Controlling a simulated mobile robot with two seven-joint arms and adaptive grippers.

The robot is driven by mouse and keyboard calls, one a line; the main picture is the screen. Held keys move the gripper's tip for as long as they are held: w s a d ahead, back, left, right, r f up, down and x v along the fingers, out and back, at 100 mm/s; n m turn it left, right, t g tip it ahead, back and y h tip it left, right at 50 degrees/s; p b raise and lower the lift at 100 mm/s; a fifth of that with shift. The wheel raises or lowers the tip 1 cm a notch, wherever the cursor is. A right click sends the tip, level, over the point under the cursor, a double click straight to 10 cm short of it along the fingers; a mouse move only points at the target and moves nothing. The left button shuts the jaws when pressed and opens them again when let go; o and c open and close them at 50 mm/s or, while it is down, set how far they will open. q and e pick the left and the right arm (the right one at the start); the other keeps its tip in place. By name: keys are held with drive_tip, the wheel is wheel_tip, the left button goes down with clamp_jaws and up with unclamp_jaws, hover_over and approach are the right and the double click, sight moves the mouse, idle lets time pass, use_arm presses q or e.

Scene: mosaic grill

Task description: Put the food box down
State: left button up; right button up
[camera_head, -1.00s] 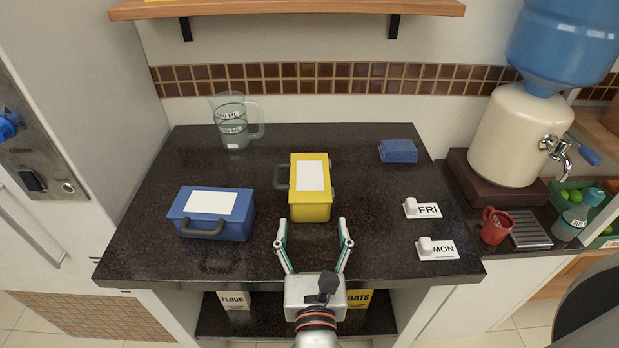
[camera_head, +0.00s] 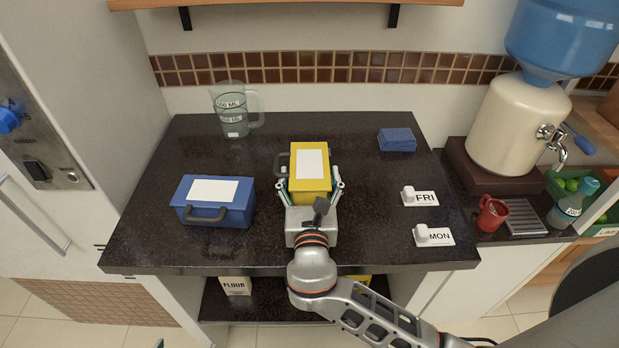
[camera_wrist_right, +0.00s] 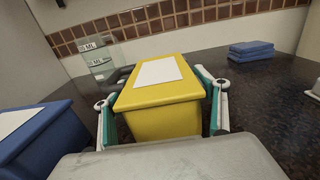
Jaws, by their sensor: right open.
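The yellow food box (camera_head: 310,186) with a white label stands upright on the dark counter (camera_head: 330,245); its grey handle is on its left side. It also fills the middle of the right wrist view (camera_wrist_right: 163,117). A blue food box (camera_head: 220,212) with a white label and grey handle stands to its left. My right gripper (camera_head: 310,192) is open, with one finger on each side of the yellow box's near end. Whether the fingers touch it cannot be told. A small teal tip, apparently of my left gripper (camera_head: 159,343), shows at the bottom edge; its jaws are hidden.
A clear measuring jug (camera_head: 233,112) stands at the back left. A folded blue cloth (camera_head: 397,140) lies at the back right. FRI (camera_head: 426,198) and MON (camera_head: 438,237) tags lie at the right. A red mug (camera_head: 491,214) stands beyond the counter's right edge.

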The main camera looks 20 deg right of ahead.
drive_tip(key=shift+w, duration=0.1)
drive_tip(key=c, duration=1.1)
drive_tip(key=shift+r, duration=0.15)
